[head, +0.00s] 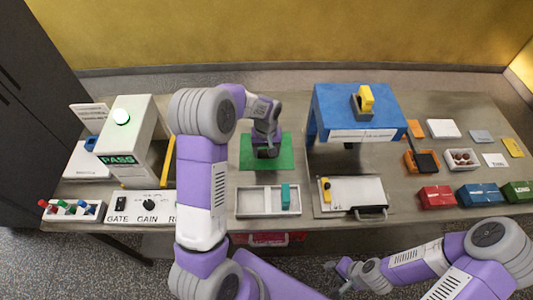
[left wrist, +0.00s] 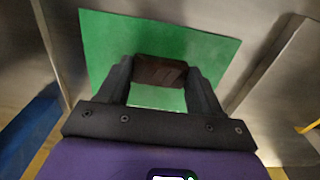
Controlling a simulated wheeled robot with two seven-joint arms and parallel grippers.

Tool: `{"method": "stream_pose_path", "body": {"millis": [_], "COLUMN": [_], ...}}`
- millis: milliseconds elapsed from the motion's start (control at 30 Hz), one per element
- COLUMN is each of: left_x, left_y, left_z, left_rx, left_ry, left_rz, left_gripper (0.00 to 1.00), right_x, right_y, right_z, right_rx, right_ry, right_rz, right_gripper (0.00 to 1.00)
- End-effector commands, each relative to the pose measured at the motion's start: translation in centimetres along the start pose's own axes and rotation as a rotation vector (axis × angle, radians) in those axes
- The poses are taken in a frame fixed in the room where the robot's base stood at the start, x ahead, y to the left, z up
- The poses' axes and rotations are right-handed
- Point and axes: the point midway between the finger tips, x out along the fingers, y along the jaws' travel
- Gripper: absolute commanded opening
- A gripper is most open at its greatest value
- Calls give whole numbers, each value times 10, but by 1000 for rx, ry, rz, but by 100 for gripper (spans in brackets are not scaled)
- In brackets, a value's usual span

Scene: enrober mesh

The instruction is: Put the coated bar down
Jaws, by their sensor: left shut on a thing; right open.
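The coated bar (left wrist: 160,71) is dark brown and sits between the two black fingertips in the left wrist view. My left gripper (head: 267,152) is shut on it, over the green mat (head: 287,150). The mat also shows behind the bar in the left wrist view (left wrist: 110,40). I cannot tell whether the bar touches the mat. In the head view the gripper hides the bar. My right gripper (head: 340,268) is open and empty, in front of the table's near edge.
A divided white tray (head: 252,203) with a teal block (head: 285,194) lies in front of the mat. A white machine with a PASS sign (head: 117,160) stands left.

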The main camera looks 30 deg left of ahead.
Motion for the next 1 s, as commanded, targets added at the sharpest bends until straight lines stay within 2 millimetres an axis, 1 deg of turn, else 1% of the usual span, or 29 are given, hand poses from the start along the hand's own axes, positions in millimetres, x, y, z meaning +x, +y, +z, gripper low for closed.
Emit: {"method": "stream_pose_path", "body": {"millis": [33,133,367,500,533,667,1000], "left_x": [10,21,21,25,24,24,21], "left_y": [0,0,0,0,0,0,0], "left_z": [1,1,0,0,0,0,0], "left_rx": [0,0,1,1,1,1,1], "left_ry": [-4,-2,0,0,0,0,0], "left_rz": [-2,-1,0,0,0,0,0], "left_gripper": [48,48,48,48,70,90,90], "right_x": [2,2,2,6,5,4,2], "right_y": [0,1,1,2,2,2,1], "right_z": [0,0,0,0,0,0,0], "right_rx": [0,0,0,0,0,0,0], "right_ry": [0,0,0,0,0,0,0], "right_rz": [0,0,0,0,0,0,0], "right_gripper": [47,47,47,47,47,47,47]}}
